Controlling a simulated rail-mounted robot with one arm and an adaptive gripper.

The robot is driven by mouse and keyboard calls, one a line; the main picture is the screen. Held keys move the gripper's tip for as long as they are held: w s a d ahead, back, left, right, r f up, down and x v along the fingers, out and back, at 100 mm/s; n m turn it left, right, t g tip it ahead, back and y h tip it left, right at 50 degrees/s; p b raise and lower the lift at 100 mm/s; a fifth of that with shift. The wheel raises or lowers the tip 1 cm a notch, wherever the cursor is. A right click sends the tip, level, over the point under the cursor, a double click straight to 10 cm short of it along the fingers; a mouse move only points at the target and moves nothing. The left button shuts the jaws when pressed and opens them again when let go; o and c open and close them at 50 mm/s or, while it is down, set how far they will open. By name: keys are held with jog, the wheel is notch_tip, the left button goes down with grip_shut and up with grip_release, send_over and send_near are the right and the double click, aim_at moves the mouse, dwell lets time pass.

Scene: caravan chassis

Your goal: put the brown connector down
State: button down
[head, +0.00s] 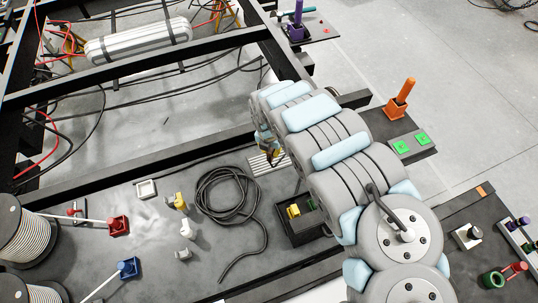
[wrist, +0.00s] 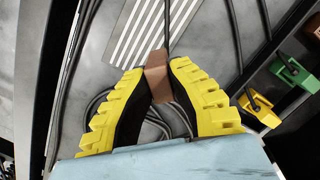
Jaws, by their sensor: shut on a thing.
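The brown connector (wrist: 157,75) is between the tips of my gripper's yellow and black fingers (wrist: 158,82) in the wrist view. My gripper is shut on it. A silver ribbed plate (wrist: 145,30) lies just beyond the connector in that view, with a dark cable across it. I cannot tell whether the connector touches the surface. In the head view my gripper (head: 270,150) is near the ribbed plate (head: 266,163), mostly hidden by my arm, and I cannot make out the connector there.
A black tray (head: 298,237) holds a yellow connector (head: 293,210) and a green connector (head: 311,203), right of the coiled black cable (head: 228,195). White and yellow fittings (head: 181,202) stand left of the coil. A dark chassis beam (head: 130,166) runs behind.

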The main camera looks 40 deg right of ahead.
jog(key=shift+w+d+f+b, duration=0.35)
jog(key=shift+w+f, duration=0.35)
jog(key=shift+f, duration=0.2)
jog(key=shift+w+d+f+b, duration=0.2)
jog(key=shift+w+d+f, duration=0.1)
jog(key=shift+w+f, duration=0.45)
jog(key=shift+f, duration=0.15)
jog(key=shift+d+f, duration=0.1)
jog(key=shift+f, duration=0.2)
jog(key=shift+d+f+b, duration=0.15)
jog(key=shift+f+b, duration=0.2)
jog(key=shift+f, duration=1.15)
jog(key=shift+f, duration=0.15)
jog(key=c, duration=1.2)
grip_release()
jog(key=shift+o, duration=0.2)
